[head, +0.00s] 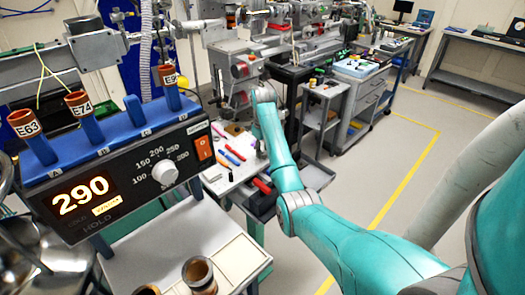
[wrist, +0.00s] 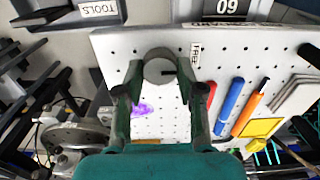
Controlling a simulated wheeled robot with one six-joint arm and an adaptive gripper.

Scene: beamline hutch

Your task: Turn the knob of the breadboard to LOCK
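The breadboard (wrist: 225,45) is a white plate with rows of dark holes. It also shows in the head view (head: 246,173), partly behind my arm. Its knob (wrist: 160,68) is a round grey disc with a dark mark toward its right side. A small white label (wrist: 195,54) lies just right of the knob; its lettering is too small to read surely. My gripper (wrist: 163,80) is open, with one finger to the left and one to the right of the knob. I cannot tell whether either finger touches it. In the head view the fingers are hard to make out.
Blue (wrist: 228,106) and orange (wrist: 247,112) pens and a yellow pad (wrist: 259,128) lie on the plate's right. The heater box showing 290 (head: 85,195) stands at the left in the head view.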

